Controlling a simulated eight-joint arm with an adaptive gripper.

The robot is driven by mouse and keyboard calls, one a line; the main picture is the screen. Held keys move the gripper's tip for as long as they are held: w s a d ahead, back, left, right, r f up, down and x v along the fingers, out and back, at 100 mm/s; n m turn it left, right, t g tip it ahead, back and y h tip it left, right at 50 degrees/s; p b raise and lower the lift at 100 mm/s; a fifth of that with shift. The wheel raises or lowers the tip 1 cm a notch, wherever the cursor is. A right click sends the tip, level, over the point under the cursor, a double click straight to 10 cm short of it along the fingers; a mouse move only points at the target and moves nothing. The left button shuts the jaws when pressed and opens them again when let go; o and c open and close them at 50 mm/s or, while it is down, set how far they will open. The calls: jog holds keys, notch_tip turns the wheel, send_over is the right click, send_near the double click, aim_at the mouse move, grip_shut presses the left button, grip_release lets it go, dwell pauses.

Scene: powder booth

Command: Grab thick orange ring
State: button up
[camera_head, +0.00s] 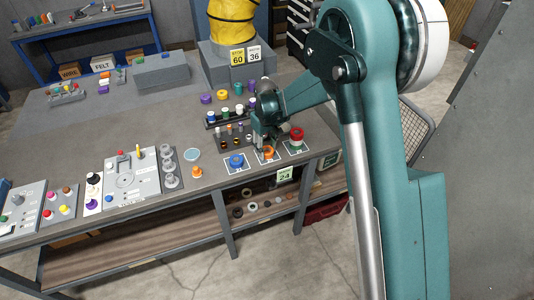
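The orange ring (268,153) lies on the middle of three white-bordered cards near the front edge of the grey workbench. My gripper (263,146) reaches down from above, right at the ring. The gripper is small and dark here, and its fingers hide part of the ring. I cannot tell whether the fingers are open or shut, or whether they touch the ring.
A blue ring (236,161) lies on the left card, and red and green rings (297,135) sit on the right card. A rack of small coloured pieces (230,112) stands just behind my gripper. A grey panel (131,181) with knobs stands to the left.

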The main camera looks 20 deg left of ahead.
jog(key=c, duration=0.3)
jog(key=shift+c, duration=0.2)
notch_tip(320, 180, up, 10)
dwell(0.6)
jog(key=shift+a, duration=0.1)
dwell(0.4)
